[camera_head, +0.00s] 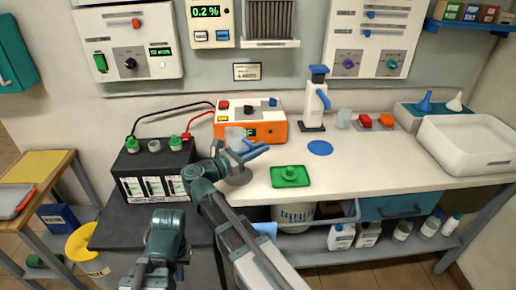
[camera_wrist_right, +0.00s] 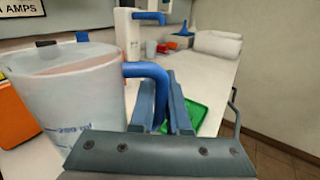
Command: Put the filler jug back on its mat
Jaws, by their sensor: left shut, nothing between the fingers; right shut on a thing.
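The filler jug (camera_wrist_right: 70,95) is translucent white with a blue handle (camera_wrist_right: 150,72). My right gripper (camera_wrist_right: 172,105) is shut on the handle, with the jug body to the left of the fingers. In the head view the jug (camera_head: 235,137) is in front of the orange charger, and my right gripper (camera_head: 254,152) partly hides it. A round blue mat (camera_head: 320,148) lies bare on the bench to the right. My left gripper (camera_head: 165,240) is low at the left, shut and empty, in front of the dark cabinet.
A green tray (camera_head: 290,177) lies near the bench's front edge. A white dispenser (camera_head: 313,105) with a blue handle stands behind the blue mat. A black battery (camera_head: 155,172) with cables stands left, and a white basin (camera_head: 470,148) right.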

